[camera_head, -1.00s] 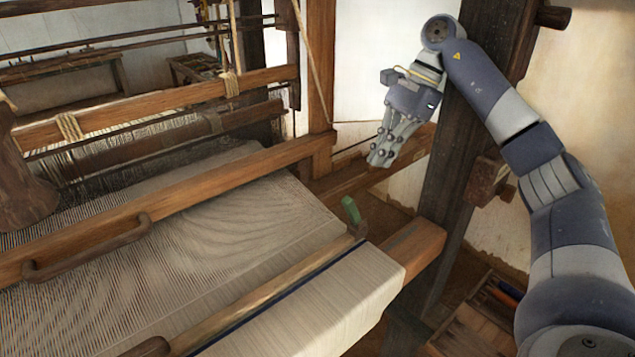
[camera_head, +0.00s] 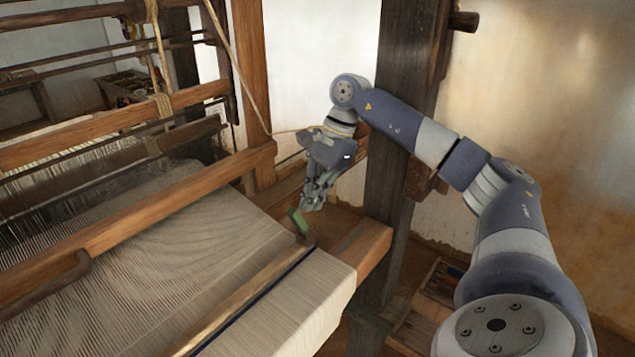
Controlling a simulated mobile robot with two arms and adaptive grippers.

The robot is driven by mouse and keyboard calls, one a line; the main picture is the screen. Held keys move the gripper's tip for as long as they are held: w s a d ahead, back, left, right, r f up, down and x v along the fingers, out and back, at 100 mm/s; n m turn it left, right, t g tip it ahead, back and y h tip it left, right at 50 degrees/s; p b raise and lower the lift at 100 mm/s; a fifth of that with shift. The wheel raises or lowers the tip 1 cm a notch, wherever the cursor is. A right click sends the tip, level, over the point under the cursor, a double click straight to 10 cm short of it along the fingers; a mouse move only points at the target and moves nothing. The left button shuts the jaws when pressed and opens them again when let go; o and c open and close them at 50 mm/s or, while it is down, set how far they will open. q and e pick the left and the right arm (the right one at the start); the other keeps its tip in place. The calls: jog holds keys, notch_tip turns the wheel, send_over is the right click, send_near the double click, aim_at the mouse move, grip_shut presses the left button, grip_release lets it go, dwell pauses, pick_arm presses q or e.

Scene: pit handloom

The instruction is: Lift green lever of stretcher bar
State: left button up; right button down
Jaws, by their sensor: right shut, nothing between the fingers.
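The green lever (camera_head: 299,221) sticks up at the far right end of the stretcher bar (camera_head: 240,303), which lies across the cloth on the loom. My right gripper (camera_head: 308,205) is shut and empty, pointing down, with its fingertips just above and beside the lever's upper end. I cannot tell whether the fingertips touch the lever. My left gripper is not in view.
The woven cloth (camera_head: 170,235) spreads to the left under a wooden beam (camera_head: 130,214) with a curved handle. A dark upright post (camera_head: 391,200) stands right behind my right arm. A wooden box (camera_head: 424,310) sits low at the right.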

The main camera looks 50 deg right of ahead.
jog(key=shift+f, duration=0.25)
jog(key=shift+a, duration=0.1)
